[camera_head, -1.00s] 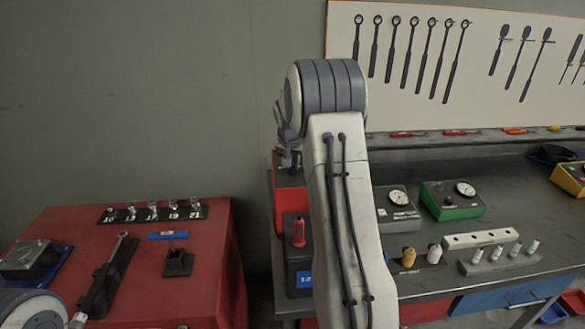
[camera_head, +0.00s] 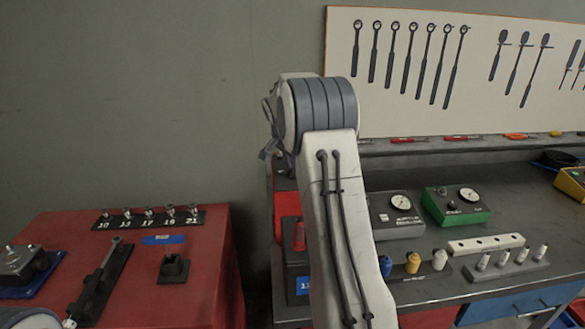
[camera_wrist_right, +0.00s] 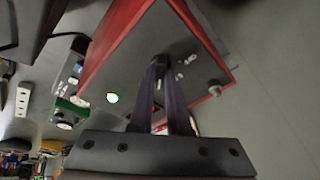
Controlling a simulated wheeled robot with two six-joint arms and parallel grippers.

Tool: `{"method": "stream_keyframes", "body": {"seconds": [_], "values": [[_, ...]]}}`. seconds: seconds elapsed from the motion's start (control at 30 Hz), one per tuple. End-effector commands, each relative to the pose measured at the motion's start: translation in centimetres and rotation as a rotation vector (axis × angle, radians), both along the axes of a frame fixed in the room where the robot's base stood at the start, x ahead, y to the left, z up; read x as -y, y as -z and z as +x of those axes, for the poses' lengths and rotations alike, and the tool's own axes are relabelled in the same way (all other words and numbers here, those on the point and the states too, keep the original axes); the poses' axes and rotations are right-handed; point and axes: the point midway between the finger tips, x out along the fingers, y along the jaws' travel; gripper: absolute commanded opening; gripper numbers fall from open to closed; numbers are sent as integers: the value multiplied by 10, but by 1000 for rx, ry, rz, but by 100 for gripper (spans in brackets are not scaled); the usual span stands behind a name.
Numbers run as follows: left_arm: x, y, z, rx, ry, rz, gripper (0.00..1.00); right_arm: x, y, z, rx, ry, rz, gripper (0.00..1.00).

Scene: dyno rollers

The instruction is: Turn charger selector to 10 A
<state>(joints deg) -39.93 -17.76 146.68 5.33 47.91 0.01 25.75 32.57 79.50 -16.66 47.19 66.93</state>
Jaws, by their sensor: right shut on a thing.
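The charger is a red box with a dark grey face. In the right wrist view its face (camera_wrist_right: 128,70) fills the upper middle, with a lit green lamp (camera_wrist_right: 112,98) and small knobs or terminals. My right gripper (camera_wrist_right: 160,68) is shut on the small selector knob on this face. The fingers cover most of the knob, and its setting and the scale cannot be read. In the head view only a red part of the charger (camera_head: 286,206) shows beside my right arm, which hides the rest. My left arm shows at the bottom left, but its gripper is out of view.
A dark box with a blue label (camera_head: 297,268) stands below the charger. The grey bench (camera_head: 525,195) carries a grey gauge box (camera_head: 395,218), a green gauge box (camera_head: 456,205) and several small bottles. A red cabinet (camera_head: 200,260) with tools stands left.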

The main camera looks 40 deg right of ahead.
Motion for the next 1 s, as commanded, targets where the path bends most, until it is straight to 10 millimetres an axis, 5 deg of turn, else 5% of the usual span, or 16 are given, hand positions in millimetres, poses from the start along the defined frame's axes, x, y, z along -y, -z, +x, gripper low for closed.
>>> {"method": "stream_keyframes", "body": {"seconds": [0.33,0.4,0.43,0.77,1.0], "values": [[0,0,0,0,0,0,50,1,-2,0,4,4,-2,0],[0,0,0,0,0,0,50,1,-2,0,4,4,-2,38],[0,0,0,0,0,0,50,1,-2,0,4,4,-1,45],[0,1,0,0,0,0,50,0,-2,0,2,3,0,45],[0,10,0,0,0,0,50,-11,-30,-7,7,1,-3,45]]}}
